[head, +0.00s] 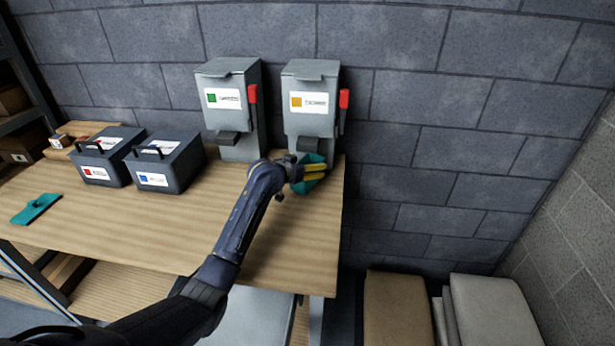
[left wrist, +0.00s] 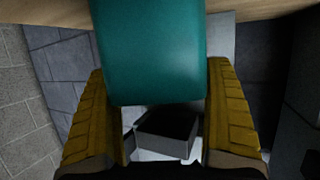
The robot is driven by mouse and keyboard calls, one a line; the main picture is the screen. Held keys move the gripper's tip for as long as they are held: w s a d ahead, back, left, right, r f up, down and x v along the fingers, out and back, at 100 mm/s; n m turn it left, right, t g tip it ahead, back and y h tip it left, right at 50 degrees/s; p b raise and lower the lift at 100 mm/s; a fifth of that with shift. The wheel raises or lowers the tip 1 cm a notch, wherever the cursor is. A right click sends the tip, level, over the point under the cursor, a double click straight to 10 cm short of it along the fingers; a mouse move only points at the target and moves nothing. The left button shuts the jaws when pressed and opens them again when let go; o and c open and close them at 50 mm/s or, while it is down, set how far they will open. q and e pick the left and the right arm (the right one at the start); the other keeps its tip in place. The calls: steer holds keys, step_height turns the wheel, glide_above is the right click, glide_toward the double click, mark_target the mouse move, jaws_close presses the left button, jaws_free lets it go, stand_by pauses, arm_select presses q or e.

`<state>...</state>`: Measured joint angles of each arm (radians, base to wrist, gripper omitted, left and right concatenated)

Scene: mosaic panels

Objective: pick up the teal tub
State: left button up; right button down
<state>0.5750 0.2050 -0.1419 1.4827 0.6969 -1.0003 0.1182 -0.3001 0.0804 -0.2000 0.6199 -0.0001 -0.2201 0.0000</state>
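The teal tub (head: 303,186) is under the front of the orange-labelled dispenser, near the right end of the table. My left gripper (head: 316,172) is at the tub, and its yellow fingers cover much of it. In the left wrist view the tub (left wrist: 152,50) fills the gap between the two yellow fingers (left wrist: 155,85). Both fingers line up with its sides and appear to press on them. Whether the tub touches the table is hidden. My right gripper is out of view.
The orange-labelled dispenser (head: 310,122) and a green-labelled one (head: 229,124) stand against the wall, each with a red lever. Two dark boxes with handles (head: 105,168) (head: 170,176) and a flat teal tool (head: 36,208) are to the left. The wooden table (head: 130,235) is bare in front.

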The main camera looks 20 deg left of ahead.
arm_select(q)
steer(key=c, duration=1.5)
steer(key=shift+c, duration=0.2)
steer(key=shift+r, duration=0.2)
